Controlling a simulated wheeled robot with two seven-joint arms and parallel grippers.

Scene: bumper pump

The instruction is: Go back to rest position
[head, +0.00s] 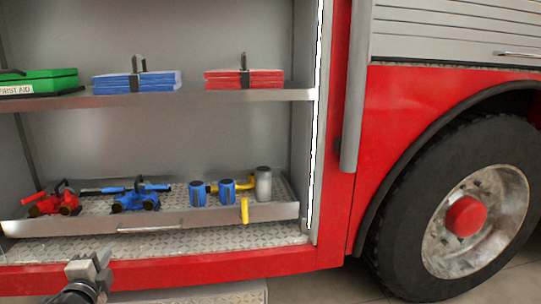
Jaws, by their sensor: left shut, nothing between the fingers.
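My left gripper (91,266) is at the lower left of the head view, in front of the truck's red lower sill. Its fingers are shut with nothing visible between them. It is apart from the tray and the things on it. My right gripper is not in the head view.
An open fire truck compartment has an upper shelf (200,97) with a green first aid case (42,79), blue folded item (137,80) and red folded item (244,78). A lower metal tray (200,217) holds red, blue and yellow fittings. A wheel (462,215) stands right.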

